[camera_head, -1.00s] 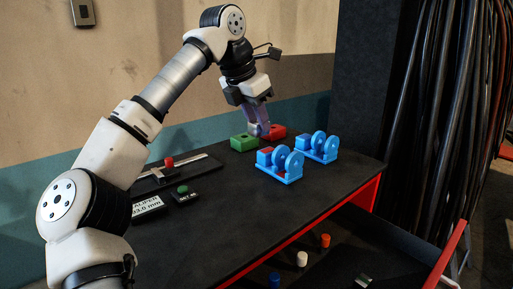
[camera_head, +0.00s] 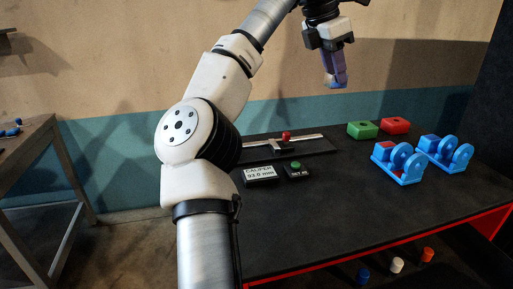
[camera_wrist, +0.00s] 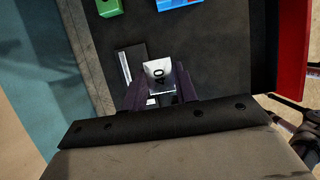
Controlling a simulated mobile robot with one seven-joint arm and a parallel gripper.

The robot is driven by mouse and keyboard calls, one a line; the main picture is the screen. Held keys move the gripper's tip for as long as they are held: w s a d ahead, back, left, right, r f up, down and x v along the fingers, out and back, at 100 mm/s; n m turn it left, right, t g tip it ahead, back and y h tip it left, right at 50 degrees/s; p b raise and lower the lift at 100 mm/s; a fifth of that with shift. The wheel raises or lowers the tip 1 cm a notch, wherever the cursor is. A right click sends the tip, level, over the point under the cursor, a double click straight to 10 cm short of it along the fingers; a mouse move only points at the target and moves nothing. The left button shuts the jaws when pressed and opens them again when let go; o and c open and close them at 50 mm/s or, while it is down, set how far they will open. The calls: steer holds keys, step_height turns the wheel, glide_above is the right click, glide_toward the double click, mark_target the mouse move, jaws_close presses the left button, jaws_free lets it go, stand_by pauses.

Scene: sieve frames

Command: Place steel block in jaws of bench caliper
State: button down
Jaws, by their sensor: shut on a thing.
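My gripper (camera_head: 336,80) is raised above the back of the dark bench, with its purple fingers pointing down. In the wrist view the fingers (camera_wrist: 160,95) are shut on a pale metallic block (camera_wrist: 158,70) with a dark ring-like mark, which looks like the steel block. In the head view I cannot make the block out between the fingers. The bench caliper (camera_head: 310,139) lies flat at the back of the bench, below and left of my gripper, with a red knob (camera_head: 286,134) on it. Part of it seems to show in the wrist view (camera_wrist: 124,68).
A display (camera_head: 260,174) reading about 93.0 mm and a green-button box (camera_head: 297,170) sit before the caliper. A green block (camera_head: 362,130), a red block (camera_head: 396,126) and two blue wheeled fixtures (camera_head: 400,164) (camera_head: 446,153) stand right. The front middle is clear.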

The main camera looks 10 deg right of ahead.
steer(key=w+a+p, duration=0.1)
steer(key=w+a, duration=0.2)
steer(key=a, duration=0.6)
steer(key=w+a+p, duration=0.1)
steer(key=w+a, duration=0.2)
steer(key=a, duration=0.6)
steer(key=f, duration=1.4)
steer(key=shift+s+a+f, duration=0.15)
steer(key=shift+a+f, duration=0.2)
steer(key=shift+a, duration=0.05)
steer(key=shift+f+p, duration=0.3)
steer(key=shift+f, duration=2)
steer(key=shift+f, duration=0.1)
steer(key=c, duration=1.1)
jaws_free()
steer(key=shift+r, duration=0.2)
steer(key=b+v, duration=0.1)
steer(key=v, duration=1.1)
steer(key=shift+b, duration=0.4)
